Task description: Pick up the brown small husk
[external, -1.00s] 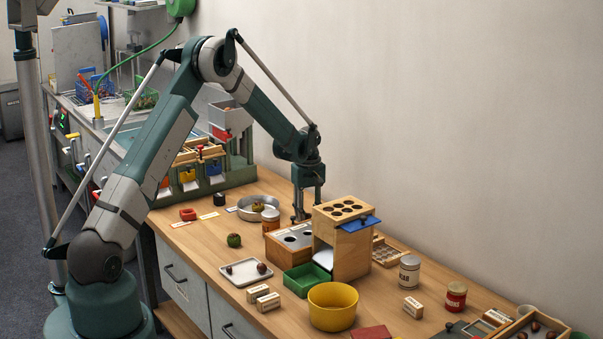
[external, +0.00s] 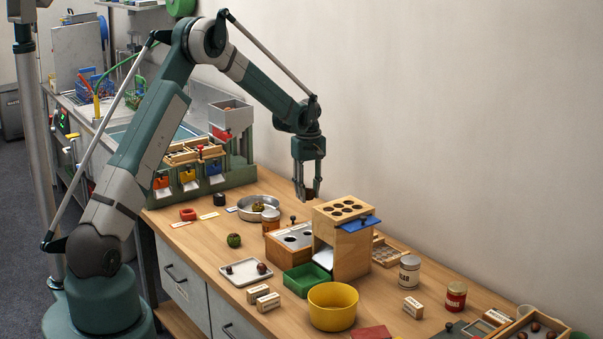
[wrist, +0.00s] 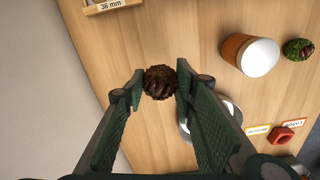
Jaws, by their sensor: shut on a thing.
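The small brown husk (wrist: 159,82) is dark and spiky and sits between the fingertips of my gripper (wrist: 158,84) in the wrist view. Both fingers press on its sides. In the external view my gripper (external: 308,193) hangs above the back of the bench, behind the wooden boxes, with the dark brown husk (external: 309,195) between its fingertips. The husk is clear of the bench top.
A wooden box with round holes (external: 343,208) stands just right of my gripper. A green husk (external: 234,240) lies in front.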

